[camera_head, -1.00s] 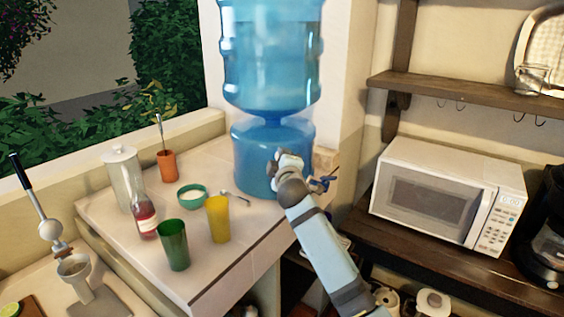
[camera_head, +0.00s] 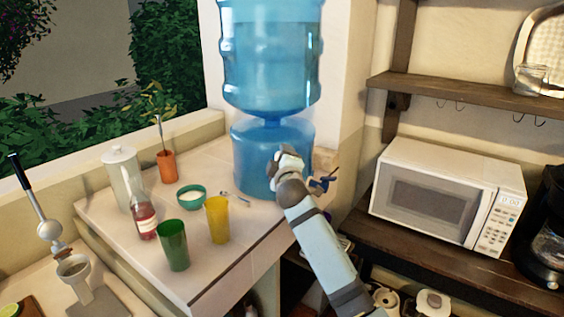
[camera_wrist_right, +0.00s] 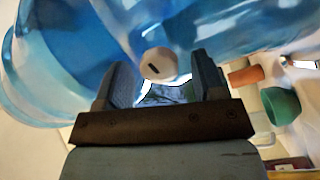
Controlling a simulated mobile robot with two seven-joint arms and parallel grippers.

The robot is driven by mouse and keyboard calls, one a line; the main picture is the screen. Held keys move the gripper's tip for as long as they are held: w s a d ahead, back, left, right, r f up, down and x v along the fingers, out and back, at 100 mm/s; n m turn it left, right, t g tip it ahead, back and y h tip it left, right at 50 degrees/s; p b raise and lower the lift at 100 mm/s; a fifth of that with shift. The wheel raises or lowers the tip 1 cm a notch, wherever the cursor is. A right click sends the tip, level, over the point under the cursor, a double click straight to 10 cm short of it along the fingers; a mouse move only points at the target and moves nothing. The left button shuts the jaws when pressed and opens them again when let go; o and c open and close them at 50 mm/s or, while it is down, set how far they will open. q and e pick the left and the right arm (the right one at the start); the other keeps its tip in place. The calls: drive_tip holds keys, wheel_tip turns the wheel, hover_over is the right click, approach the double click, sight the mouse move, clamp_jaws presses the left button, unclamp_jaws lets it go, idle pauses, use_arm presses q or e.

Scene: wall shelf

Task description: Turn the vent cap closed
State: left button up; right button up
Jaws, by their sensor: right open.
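The vent cap (camera_wrist_right: 159,64) is a small white round knob with a dark slot, on the blue water dispenser (camera_wrist_right: 60,62). In the right wrist view it shows between the fingertips of my right gripper (camera_wrist_right: 165,80), which is open. The fingers stand on either side of the cap; I cannot tell whether either touches it. My left gripper is not in view.
A large blue bottle (camera_head: 270,55) sits on top of the dispenser. A yellow cup (camera_head: 217,220), a green cup (camera_head: 173,246), a teal bowl (camera_head: 191,197) and a red bottle (camera_head: 145,217) stand on the counter to the left. A microwave (camera_head: 440,195) is to the right.

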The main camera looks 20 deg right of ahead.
drive_tip(key=s+a+b, duration=0.1)
drive_tip(key=s+a, duration=0.1)
drive_tip(key=s, duration=1.1)
drive_tip(key=shift+s+f, duration=0.25)
drive_tip(key=shift+s, duration=0.1)
